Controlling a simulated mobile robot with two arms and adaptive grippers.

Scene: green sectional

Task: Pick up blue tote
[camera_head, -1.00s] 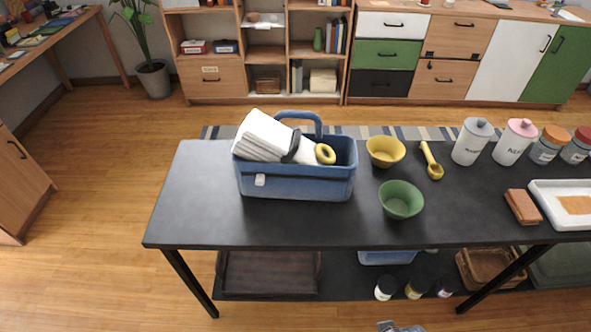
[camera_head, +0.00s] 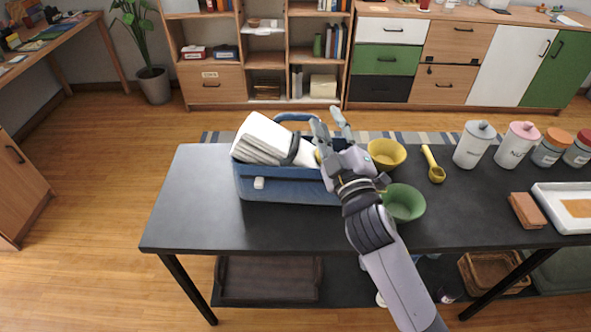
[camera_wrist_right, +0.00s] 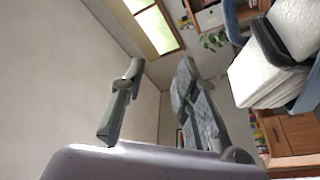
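The blue tote (camera_head: 285,186) stands on the black table (camera_head: 185,215), left of its middle. White folded cloths (camera_head: 264,139) with a dark band stick out of it, and its raised handle (camera_head: 296,117) shows at the back. My right gripper (camera_head: 331,124) is over the tote's right end, fingers pointing away and upward. Its fingers are spread with nothing between them, which also shows in the right wrist view (camera_wrist_right: 155,95). That view shows the cloths (camera_wrist_right: 275,75) and part of the tote (camera_wrist_right: 233,22) at the right. My arm hides the tote's right side. My left gripper is not in view.
A yellow bowl (camera_head: 386,153) and a green bowl (camera_head: 404,203) stand close right of my right arm. A yellow scoop (camera_head: 433,165), canisters (camera_head: 474,144), a brown block (camera_head: 526,210) and a white tray (camera_head: 567,226) are farther right. The table's left end is clear.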

